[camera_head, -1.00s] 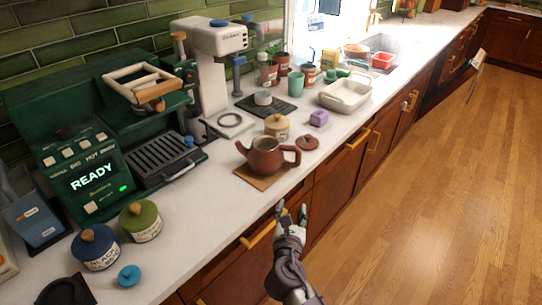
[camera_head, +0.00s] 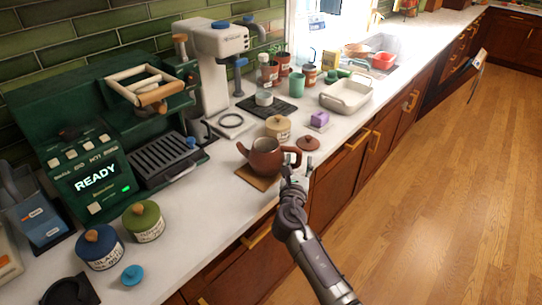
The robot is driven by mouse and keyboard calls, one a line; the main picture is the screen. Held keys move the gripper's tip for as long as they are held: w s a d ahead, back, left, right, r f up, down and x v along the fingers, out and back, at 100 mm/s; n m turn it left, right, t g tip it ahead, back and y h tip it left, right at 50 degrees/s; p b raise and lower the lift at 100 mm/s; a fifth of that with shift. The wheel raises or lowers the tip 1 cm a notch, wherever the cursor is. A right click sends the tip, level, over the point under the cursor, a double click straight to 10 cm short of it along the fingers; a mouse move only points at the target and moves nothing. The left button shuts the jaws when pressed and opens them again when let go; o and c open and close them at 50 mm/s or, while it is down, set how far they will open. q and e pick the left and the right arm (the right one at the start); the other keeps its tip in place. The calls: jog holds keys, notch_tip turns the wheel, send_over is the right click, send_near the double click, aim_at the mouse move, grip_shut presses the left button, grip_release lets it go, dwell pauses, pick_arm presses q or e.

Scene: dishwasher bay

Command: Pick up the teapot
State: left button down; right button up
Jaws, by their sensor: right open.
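The brown teapot (camera_head: 265,158) stands upright on a square wooden mat (camera_head: 252,179) near the counter's front edge. Its spout points left and its handle (camera_head: 295,155) points right. Its top is open, and a reddish-brown lid (camera_head: 308,143) lies on the counter just behind the handle. My right gripper (camera_head: 297,166) is open at the handle side of the teapot, its fingers close to the handle. I cannot tell whether the fingers touch the handle or go around it. My left gripper is not in view.
A cream canister (camera_head: 278,127) stands close behind the teapot, with a purple block (camera_head: 319,119) to its right. A white dish (camera_head: 346,95) is farther right. A green coffee machine (camera_head: 100,165) and labelled jars (camera_head: 99,247) are on the left. The counter left of the mat is clear.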

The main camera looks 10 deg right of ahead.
jog(key=x, duration=0.3)
jog(key=shift+a, duration=0.1)
jog(key=shift+s, duration=0.1)
grip_shut()
jog(key=shift+r, duration=0.1)
